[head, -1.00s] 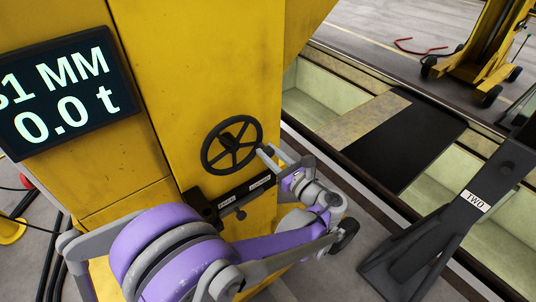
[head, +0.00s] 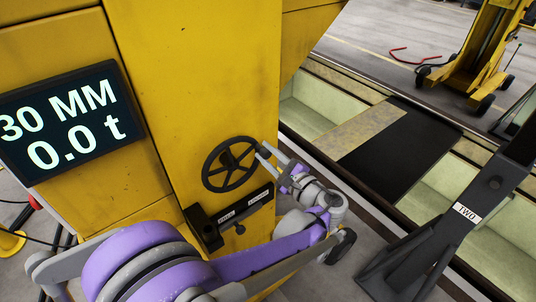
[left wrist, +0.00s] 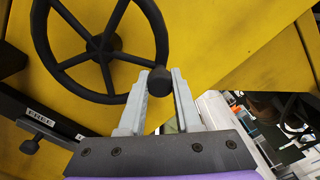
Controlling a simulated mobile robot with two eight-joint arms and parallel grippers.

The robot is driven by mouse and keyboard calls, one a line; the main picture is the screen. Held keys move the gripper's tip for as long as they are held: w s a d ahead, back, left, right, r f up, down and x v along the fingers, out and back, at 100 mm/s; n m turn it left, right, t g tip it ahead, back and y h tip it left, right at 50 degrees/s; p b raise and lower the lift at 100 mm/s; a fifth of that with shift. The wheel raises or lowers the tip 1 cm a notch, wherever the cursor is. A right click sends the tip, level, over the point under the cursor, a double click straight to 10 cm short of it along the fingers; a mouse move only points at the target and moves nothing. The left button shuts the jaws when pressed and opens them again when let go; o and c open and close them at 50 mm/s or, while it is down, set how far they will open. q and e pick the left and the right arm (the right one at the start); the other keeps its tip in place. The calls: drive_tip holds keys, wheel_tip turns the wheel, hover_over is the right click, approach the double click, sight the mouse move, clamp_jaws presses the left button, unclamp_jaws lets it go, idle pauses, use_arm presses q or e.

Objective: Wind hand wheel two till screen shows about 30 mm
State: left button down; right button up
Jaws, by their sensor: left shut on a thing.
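The black spoked hand wheel (head: 230,164) is mounted on the yellow column (head: 215,90). The screen (head: 60,122) on the column's left reads "30 MM" and "0.0 t". My left gripper (head: 264,153) is at the wheel's right rim. In the left wrist view the wheel (left wrist: 102,42) fills the upper left, and my left gripper (left wrist: 159,92) is shut on the wheel's black handle knob (left wrist: 159,80), which shows between its two grey fingers. My right gripper is out of view.
Below the wheel is a black labelled lock bar (head: 240,207). A dark stand marked "TWO" (head: 462,212) stands at the right. Behind it lies an open pit (head: 340,110) with a black plate (head: 400,145). Another yellow lifting column (head: 485,50) stands at the back right.

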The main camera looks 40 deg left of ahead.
use_arm(q)
drive_tip(key=shift+s+r+n, duration=0.15)
drive_tip(key=shift+r+n, duration=0.2)
drive_tip(key=shift+n, duration=0.15)
drive_tip(key=c, duration=0.6)
unclamp_jaws()
drive_tip(key=v, duration=1)
drive_tip(key=shift+d+b, duration=0.35)
drive_tip(key=shift+d, duration=0.05)
drive_tip(key=shift+s+a, duration=0.1)
drive_tip(key=shift+s, duration=0.05)
